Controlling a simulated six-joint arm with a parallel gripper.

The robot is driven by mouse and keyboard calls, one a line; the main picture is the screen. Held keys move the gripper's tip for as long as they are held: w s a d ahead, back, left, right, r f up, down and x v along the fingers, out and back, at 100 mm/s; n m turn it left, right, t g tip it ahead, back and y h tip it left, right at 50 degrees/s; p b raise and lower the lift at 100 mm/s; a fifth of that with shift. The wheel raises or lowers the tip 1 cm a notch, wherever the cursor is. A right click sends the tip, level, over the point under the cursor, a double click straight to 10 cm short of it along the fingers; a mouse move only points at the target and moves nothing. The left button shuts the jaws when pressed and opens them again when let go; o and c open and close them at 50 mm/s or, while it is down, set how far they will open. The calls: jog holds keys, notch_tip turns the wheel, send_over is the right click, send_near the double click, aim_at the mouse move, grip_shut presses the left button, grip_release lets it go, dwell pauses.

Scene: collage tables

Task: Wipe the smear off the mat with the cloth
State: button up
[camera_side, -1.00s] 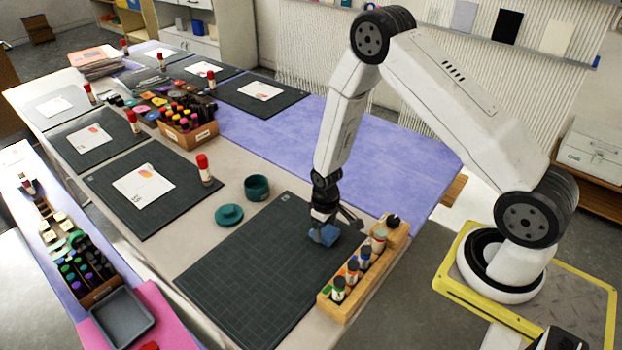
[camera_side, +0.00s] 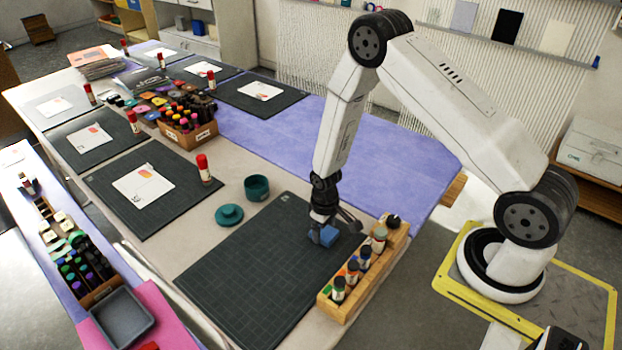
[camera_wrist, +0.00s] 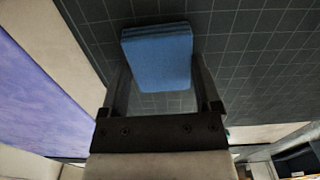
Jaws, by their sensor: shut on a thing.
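The dark gridded mat (camera_side: 250,265) lies on the near end of the table. My gripper (camera_side: 322,234) is low over the mat's right part, shut on the folded blue cloth (camera_side: 329,236). In the wrist view the cloth (camera_wrist: 157,58) sits between the two fingers of my gripper (camera_wrist: 163,90), with the mat (camera_wrist: 250,60) beneath it. I cannot tell whether the cloth touches the mat. No smear shows on the visible part of the mat; the area under the cloth and gripper is hidden.
A wooden rack (camera_side: 362,275) of several small bottles stands along the mat's right edge, close to my gripper. A teal pot (camera_side: 257,188) and its lid (camera_side: 229,215) stand behind the mat. The mat's left and front parts are clear.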

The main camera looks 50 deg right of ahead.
jog(key=shift+w+r, duration=0.1)
jog(key=shift+w, duration=0.8)
jog(key=shift+w, duration=0.95)
jog(key=shift+s+f, duration=0.1)
jog(key=shift+f, duration=0.1)
jog(key=shift+s, duration=1.05)
jog(key=shift+s, duration=0.1)
jog(key=shift+s+r, duration=0.15)
jog(key=shift+s, duration=0.65)
